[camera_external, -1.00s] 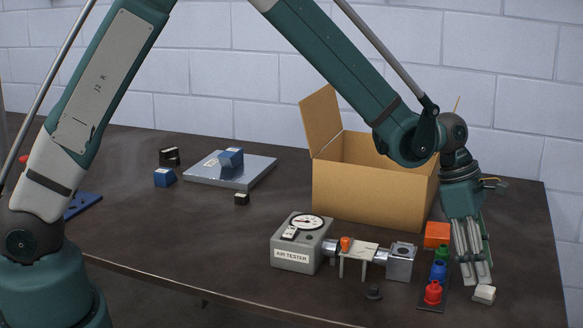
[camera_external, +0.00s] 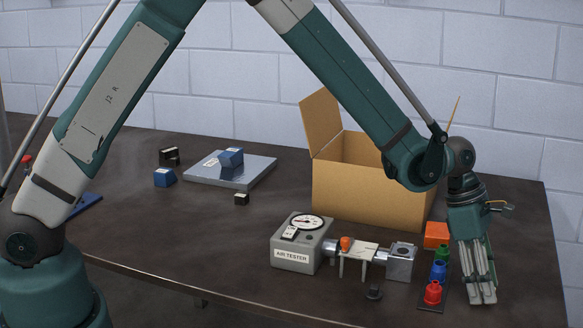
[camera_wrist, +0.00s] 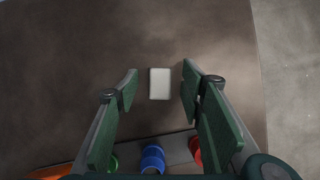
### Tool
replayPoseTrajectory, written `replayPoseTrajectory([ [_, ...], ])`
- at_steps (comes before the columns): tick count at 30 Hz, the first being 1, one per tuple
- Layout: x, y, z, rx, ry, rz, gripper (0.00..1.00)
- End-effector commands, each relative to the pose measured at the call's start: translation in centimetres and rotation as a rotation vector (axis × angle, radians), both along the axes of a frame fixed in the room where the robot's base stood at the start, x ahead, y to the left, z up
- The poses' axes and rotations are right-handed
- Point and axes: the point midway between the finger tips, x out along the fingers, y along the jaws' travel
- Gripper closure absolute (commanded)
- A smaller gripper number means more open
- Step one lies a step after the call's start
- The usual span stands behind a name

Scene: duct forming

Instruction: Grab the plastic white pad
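The white pad (camera_wrist: 159,83) is a small pale block lying on the dark table in the wrist view. It sits between the tips of my gripper (camera_wrist: 158,80), with a gap to the finger on each side. My gripper is open, and its green-padded fingers point down toward the pad. In the external view my gripper (camera_external: 482,300) is low over the right side of the table, and its fingers hide the pad there. I cannot tell the exact height of the fingertips above the table.
A dark strip with red (camera_external: 433,292), blue (camera_external: 438,270) and green (camera_external: 443,252) pieces lies just left of my gripper. An orange block (camera_external: 437,234) and an open cardboard box (camera_external: 365,195) stand behind it. The air tester (camera_external: 297,258) is further left. The table's right edge is near.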

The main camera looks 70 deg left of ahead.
Motion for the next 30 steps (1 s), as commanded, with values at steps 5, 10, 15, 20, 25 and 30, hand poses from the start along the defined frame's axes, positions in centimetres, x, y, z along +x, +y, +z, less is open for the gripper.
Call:
replayPoseTrajectory([
  [5, -0.01, 0.00, 0.01, 0.000, 0.000, 0.000, 0.61],
  [10, -0.02, -0.01, 0.01, 0.000, 0.000, 0.000, 0.61],
  [15, -0.02, -0.01, 0.01, 0.000, 0.000, 0.000, 0.79],
  [20, -0.02, -0.01, 0.01, 0.000, 0.000, 0.000, 0.91],
  [25, -0.02, -0.01, 0.01, 0.000, 0.000, 0.000, 0.91],
  [30, -0.02, -0.01, 0.30, 0.000, 0.000, 0.000, 0.91],
])
